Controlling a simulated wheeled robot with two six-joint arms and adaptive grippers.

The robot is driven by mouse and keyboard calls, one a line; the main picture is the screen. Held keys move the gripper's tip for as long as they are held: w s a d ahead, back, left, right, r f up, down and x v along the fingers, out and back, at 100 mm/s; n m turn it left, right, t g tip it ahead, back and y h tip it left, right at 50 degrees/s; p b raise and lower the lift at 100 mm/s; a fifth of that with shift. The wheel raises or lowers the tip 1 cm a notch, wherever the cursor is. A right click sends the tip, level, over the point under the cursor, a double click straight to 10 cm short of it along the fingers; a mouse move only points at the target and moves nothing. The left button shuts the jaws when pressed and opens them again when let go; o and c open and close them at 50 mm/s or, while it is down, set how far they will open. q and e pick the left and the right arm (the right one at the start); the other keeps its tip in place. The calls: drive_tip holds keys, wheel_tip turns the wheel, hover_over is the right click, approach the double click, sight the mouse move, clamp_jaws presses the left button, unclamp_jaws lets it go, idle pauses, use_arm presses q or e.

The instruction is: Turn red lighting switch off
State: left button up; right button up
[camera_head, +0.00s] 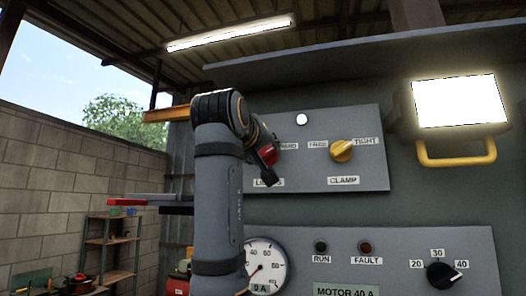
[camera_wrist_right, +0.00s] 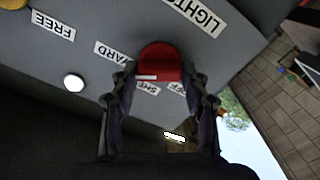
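The red lighting switch (camera_head: 268,150) is on the upper panel above a LIGHTS label, mostly hidden by my right gripper (camera_head: 266,168) in the head view. In the right wrist view the red knob (camera_wrist_right: 158,62) sits between the two fingertips of my right gripper (camera_wrist_right: 158,75), which appear closed against its sides. A white mark shows at the knob's lower left, near small labels partly covered by the fingers. A YARD label (camera_wrist_right: 114,53) lies to its left. My left gripper is not in view.
A yellow CLAMP knob (camera_head: 342,150) is right of the switch, with a white round lamp (camera_head: 302,119) above. The ceiling lamp (camera_head: 230,34) and floodlight (camera_head: 459,101) are bright. A gauge (camera_head: 266,268) and a dial (camera_head: 441,275) sit lower.

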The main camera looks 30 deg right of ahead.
drive_tip(key=c, duration=0.6)
drive_tip(key=shift+o, duration=0.2)
drive_tip(key=shift+n, duration=0.4)
drive_tip(key=n+b, duration=0.1)
drive_tip(key=n, duration=0.3)
drive_tip(key=shift+f+n+b, duration=0.15)
drive_tip(key=shift+n+b, duration=0.15)
drive_tip(key=shift+n, duration=0.1)
drive_tip(key=n+b, duration=0.1)
drive_tip(key=n, duration=0.4)
drive_tip(key=shift+a+f+b, duration=0.1)
drive_tip(key=shift+f+b, duration=0.05)
drive_tip(key=shift+b, duration=0.2)
drive_tip(key=n, duration=0.2)
drive_tip(key=n+b, duration=0.1)
drive_tip(key=n, duration=0.1)
drive_tip(key=n+b, duration=0.1)
drive_tip(key=n, duration=0.1)
drive_tip(key=shift+w+f+n, duration=0.1)
drive_tip(key=shift+f+n, duration=0.15)
drive_tip(key=shift+n, duration=0.15)
drive_tip(key=n+b, duration=0.1)
drive_tip(key=n, duration=0.2)
drive_tip(key=shift+f, duration=0.1)
drive_tip(key=shift+n+b, duration=0.65)
drive_tip(key=shift+n, duration=1.05)
